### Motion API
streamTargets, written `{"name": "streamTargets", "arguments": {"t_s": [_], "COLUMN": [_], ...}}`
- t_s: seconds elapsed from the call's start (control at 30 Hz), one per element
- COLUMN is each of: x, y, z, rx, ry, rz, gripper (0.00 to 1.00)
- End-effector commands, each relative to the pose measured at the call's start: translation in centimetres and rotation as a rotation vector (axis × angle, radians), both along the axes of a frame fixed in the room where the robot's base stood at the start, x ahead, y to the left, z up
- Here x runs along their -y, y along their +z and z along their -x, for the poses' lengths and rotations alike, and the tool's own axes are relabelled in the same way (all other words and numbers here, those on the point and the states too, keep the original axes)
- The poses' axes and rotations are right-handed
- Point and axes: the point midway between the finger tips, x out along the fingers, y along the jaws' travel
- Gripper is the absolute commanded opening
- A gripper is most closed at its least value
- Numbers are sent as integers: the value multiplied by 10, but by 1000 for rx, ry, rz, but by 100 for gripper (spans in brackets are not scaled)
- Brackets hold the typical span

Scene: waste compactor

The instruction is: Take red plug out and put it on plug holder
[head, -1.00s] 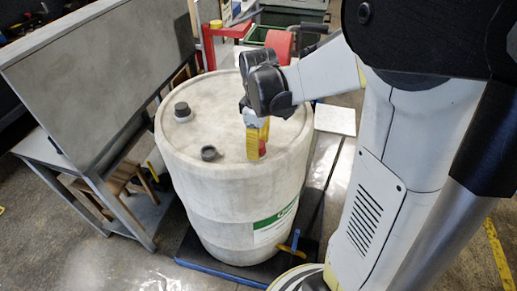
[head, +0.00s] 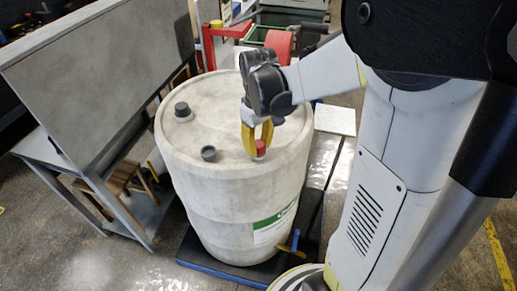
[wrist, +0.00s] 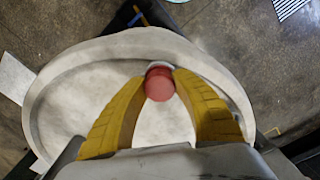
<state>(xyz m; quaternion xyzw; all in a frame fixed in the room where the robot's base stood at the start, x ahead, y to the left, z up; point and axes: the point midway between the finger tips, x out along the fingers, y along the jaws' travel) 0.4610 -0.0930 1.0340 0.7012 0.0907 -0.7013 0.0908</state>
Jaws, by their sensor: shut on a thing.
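The red plug (head: 260,147) is at the top of the pale drum (head: 215,215), near its right side. My gripper (head: 257,153) points down at it, with its yellow fingers on either side. In the wrist view the red plug (wrist: 160,87) sits between the fingertips (wrist: 160,76), which close on its sides. A pale rim shows at the plug's far edge. I cannot tell whether the plug is still seated in the drum. A dark grey hollow fitting (head: 208,153) stands on the drum top left of the plug; I cannot tell whether it is the plug holder.
A black cap on a pale collar (head: 182,111) stands at the drum top's left. A grey panelled bench (head: 100,75) is close on the left. A red frame (head: 222,35) and a red roll (head: 279,44) are behind the drum. The drum top's middle is clear.

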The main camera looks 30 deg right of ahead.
Motion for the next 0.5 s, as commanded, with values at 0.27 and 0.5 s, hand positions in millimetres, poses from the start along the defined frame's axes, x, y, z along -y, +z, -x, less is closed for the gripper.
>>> {"name": "streamTargets", "arguments": {"t_s": [0.27,0.5], "x": [0,0], "y": [0,0], "z": [0,0], "rx": [0,0], "ry": [290,456], "rz": [0,0], "gripper": [0,0]}}
